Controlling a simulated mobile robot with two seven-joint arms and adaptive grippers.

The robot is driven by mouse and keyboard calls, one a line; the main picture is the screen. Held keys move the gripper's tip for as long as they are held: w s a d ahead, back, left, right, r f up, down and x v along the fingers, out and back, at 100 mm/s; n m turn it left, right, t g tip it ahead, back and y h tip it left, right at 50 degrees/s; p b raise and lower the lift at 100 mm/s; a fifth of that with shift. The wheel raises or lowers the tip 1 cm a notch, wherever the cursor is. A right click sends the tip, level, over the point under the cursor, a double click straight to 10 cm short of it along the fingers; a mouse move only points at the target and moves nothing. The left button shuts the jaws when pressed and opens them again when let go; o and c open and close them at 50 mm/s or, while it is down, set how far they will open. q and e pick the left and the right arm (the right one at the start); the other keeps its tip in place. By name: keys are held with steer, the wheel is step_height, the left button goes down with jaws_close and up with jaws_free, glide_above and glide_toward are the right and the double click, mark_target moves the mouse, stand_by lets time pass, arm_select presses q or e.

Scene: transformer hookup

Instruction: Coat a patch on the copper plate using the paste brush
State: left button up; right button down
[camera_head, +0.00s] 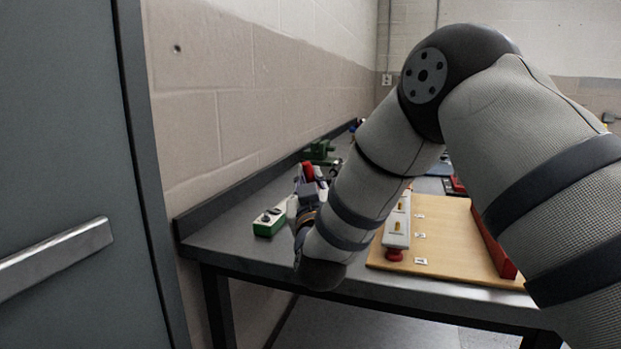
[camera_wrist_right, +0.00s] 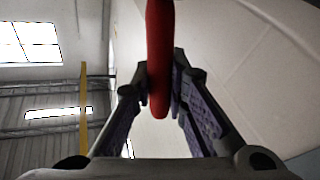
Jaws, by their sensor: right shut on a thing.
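My right arm crosses the head view from the right and bends down over the left end of the bench. The right gripper (camera_wrist_right: 162,85) is shut on a red rod-like handle (camera_wrist_right: 159,50) in the wrist view, which looks like the paste brush's. Its bristle end does not show. In the head view the gripper is mostly hidden behind my wrist, with a bit of red (camera_head: 308,171) showing beside it. I cannot make out the copper plate; my arm covers part of the bench. My left gripper is not in view.
A green and white box (camera_head: 269,222) sits near the bench's left end, close to my wrist. A green device (camera_head: 319,151) stands behind. A wooden board (camera_head: 455,240) holds a white block (camera_head: 397,229) and a red bar (camera_head: 494,240). The wall is close on the left.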

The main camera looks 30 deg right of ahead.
mark_target(310, 164)
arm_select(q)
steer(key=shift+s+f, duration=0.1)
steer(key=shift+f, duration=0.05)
arm_select(e)
steer(key=shift+f, duration=0.5)
stand_by(0.5)
step_height(310, 164, up, 7)
steer(key=p, duration=0.2)
steer(key=shift+s+r+p, duration=0.1)
steer(key=shift+r+p, duration=0.1)
steer(key=shift+p, duration=0.15)
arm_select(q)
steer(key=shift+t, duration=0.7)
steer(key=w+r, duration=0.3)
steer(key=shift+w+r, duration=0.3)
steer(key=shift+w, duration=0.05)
arm_select(e)
steer(key=shift+f, duration=0.1)
steer(key=shift+f, duration=0.1)
